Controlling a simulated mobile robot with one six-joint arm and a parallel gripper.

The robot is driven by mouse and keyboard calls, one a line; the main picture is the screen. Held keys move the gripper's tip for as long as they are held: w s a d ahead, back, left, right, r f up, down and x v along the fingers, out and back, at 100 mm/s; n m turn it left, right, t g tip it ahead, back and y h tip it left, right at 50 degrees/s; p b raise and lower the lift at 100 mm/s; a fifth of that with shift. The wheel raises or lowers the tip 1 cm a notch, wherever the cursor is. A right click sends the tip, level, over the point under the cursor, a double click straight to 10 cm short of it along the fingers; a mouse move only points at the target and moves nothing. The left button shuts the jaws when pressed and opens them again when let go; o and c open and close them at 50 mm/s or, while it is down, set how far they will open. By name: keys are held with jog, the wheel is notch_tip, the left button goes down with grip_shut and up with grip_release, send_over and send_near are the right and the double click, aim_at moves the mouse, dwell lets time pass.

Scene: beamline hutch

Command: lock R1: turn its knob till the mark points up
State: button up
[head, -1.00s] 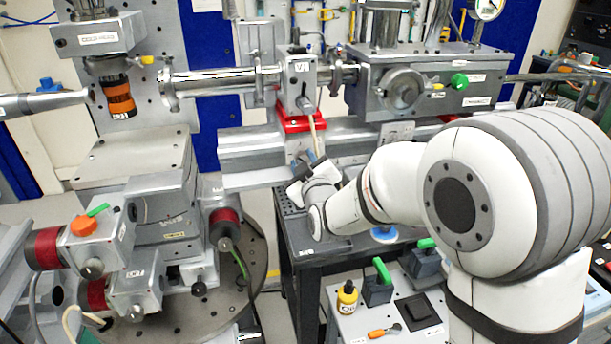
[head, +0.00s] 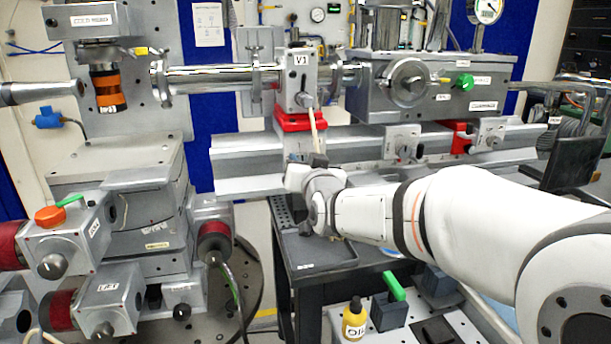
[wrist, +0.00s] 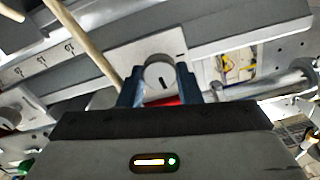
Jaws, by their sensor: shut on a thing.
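The round grey knob (wrist: 159,74) is in the middle of the wrist view, on a pale plate (wrist: 122,62). It carries a short dark mark, slightly slanted in that view. The blue fingers of my gripper (wrist: 160,86) stand on either side of the knob, shut on it. In the head view my gripper (head: 305,172) is at the front of the rail, below the V1 block (head: 298,78). There it hides the knob and its mark. I cannot read an R1 label in either view.
A pale rod (head: 314,130) hangs from V1 close above my gripper, and passes left of the knob in the wrist view (wrist: 90,45). A dark cart (head: 318,255) stands below my wrist. Another rail clamp (head: 402,143) is to the right. A yellow oil bottle (head: 354,322) stands in front.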

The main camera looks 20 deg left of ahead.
jog(key=shift+d+r+m+b, duration=0.1)
jog(key=shift+r+m+b, duration=0.25)
jog(key=shift+m, duration=0.25)
jog(key=o, duration=1)
jog(key=shift+w+f, duration=0.1)
jog(key=shift+f, duration=0.15)
jog(key=shift+v, duration=3.9)
